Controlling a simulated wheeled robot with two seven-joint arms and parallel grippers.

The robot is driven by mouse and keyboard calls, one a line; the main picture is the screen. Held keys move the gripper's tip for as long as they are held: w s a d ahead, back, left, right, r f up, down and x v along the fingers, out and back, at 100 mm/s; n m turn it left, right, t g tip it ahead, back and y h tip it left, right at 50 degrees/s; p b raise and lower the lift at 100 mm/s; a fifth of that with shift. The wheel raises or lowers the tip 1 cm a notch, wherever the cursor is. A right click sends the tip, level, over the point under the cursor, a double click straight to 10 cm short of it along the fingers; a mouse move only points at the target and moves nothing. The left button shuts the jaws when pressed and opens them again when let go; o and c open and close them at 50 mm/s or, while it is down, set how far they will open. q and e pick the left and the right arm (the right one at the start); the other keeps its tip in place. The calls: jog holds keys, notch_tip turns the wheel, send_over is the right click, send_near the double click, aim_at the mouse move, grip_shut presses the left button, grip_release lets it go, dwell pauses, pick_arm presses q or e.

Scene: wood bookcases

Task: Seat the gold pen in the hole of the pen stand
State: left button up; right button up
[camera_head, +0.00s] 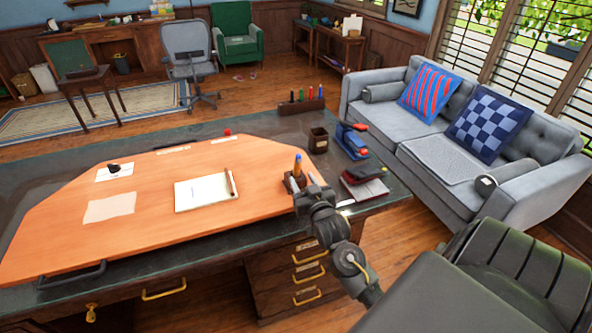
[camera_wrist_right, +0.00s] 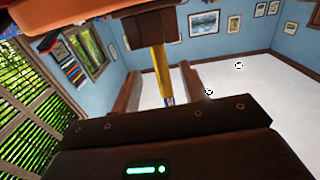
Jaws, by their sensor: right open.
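The gold pen (camera_head: 298,165), with a blue end, stands about upright in the dark brown pen stand (camera_head: 288,184) near the desk's right side. In the right wrist view, the gold pen (camera_wrist_right: 160,70) runs from the brown pen stand (camera_wrist_right: 150,28) into the space between my fingers. My right gripper (camera_head: 309,186) is at the stand, just right of the pen in the head view. In the wrist view my right gripper (camera_wrist_right: 165,90) is open, with a gap on each side of the pen. The pen's lower end is hidden in the stand. My left gripper is not in view.
An orange desk pad (camera_head: 140,235) carries a notepad (camera_head: 198,193) with a pen on it. A dark cup (camera_head: 318,140), a blue stapler-like item (camera_head: 352,138), a stack of books (camera_head: 366,188) and a rack of coloured items (camera_head: 302,105) stand around.

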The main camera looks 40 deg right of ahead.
aim_at(298, 172)
jog(key=shift+p+x, duration=0.9)
jog(key=shift+x, duration=1.8)
jog(key=shift+w, duration=0.25)
jog(key=shift+c, duration=0.3)
grip_shut()
